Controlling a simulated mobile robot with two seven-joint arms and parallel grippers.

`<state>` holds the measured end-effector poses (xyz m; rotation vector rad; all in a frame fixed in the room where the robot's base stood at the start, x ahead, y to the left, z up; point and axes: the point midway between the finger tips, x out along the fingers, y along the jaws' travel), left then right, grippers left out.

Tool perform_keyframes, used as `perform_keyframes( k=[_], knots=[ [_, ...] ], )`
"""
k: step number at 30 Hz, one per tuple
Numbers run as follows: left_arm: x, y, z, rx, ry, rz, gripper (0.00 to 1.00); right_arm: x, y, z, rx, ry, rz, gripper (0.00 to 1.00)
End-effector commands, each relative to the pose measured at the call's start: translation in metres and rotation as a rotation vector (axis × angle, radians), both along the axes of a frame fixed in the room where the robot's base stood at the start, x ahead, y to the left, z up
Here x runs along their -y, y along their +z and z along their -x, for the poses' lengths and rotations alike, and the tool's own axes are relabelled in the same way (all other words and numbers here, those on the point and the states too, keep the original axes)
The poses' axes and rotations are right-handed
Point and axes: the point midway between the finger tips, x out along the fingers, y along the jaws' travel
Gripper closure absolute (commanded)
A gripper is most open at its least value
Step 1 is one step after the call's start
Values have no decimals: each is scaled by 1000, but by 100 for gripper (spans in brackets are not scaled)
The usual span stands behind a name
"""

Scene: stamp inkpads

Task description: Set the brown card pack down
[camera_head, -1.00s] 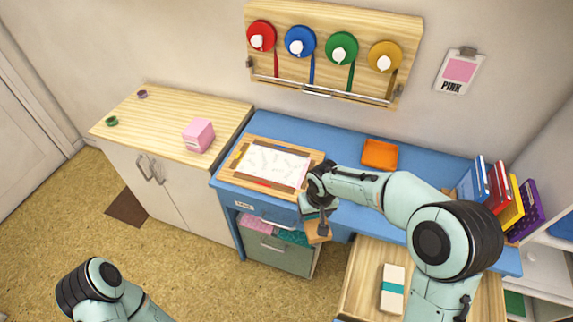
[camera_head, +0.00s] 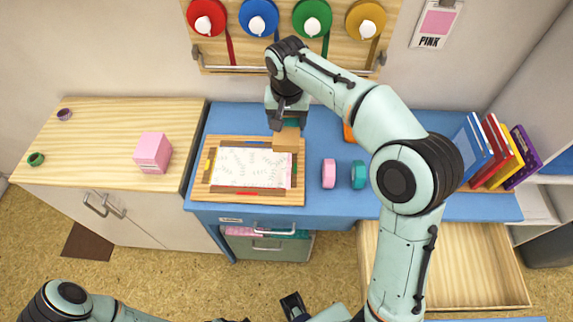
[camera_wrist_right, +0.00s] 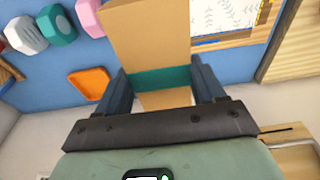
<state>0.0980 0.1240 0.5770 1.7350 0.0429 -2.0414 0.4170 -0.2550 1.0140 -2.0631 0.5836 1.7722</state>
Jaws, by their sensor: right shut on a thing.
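The brown card pack (camera_head: 287,139) is a tan block with a teal band. My right gripper (camera_head: 284,122) is shut on it at the band. It is at the back right corner of the wooden framed board (camera_head: 255,199) with a patterned white sheet; I cannot tell whether it touches the board or desk. In the right wrist view the pack (camera_wrist_right: 150,38) sits between the two dark fingers (camera_wrist_right: 163,80), its long end reaching away past the fingertips. A dark part at the bottom edge may be my left gripper (camera_head: 293,305); its jaws are unclear.
A pink roller-like thing (camera_head: 328,174) and a teal one (camera_head: 358,174) stand right of the board. An orange tray (camera_wrist_right: 90,83) lies on the blue desk (camera_head: 340,207). Books (camera_head: 480,150) stand at the right end. A pink box (camera_head: 153,152) sits on the left cabinet. A wooden drawer (camera_head: 455,260) is open.

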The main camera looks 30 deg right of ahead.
Motion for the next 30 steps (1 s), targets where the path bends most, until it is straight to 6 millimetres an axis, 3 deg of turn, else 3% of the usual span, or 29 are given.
perform_keyframes(
  k=[1, 6, 12, 20, 27, 30],
  knots=[
    [0, -5, 2, -2, 0, 0, 36, 0, -17, 2, -8, 0, 1, 69],
    [0, -13, 5, -6, 0, 0, 36, 1, -64, 2, -8, 1, 2, 69],
    [0, -19, 7, -8, 0, -1, 36, 0, -108, 1, -5, 3, 2, 69],
    [0, -21, 7, -8, 0, -1, 36, 0, -132, 0, -2, 3, 2, 69],
    [0, -25, 8, -10, 0, 0, 36, 0, -173, 1, -4, 4, 1, 69],
    [0, -26, 9, -10, 1, 0, 36, 0, -180, 0, -2, 4, 2, 69]
  ],
)
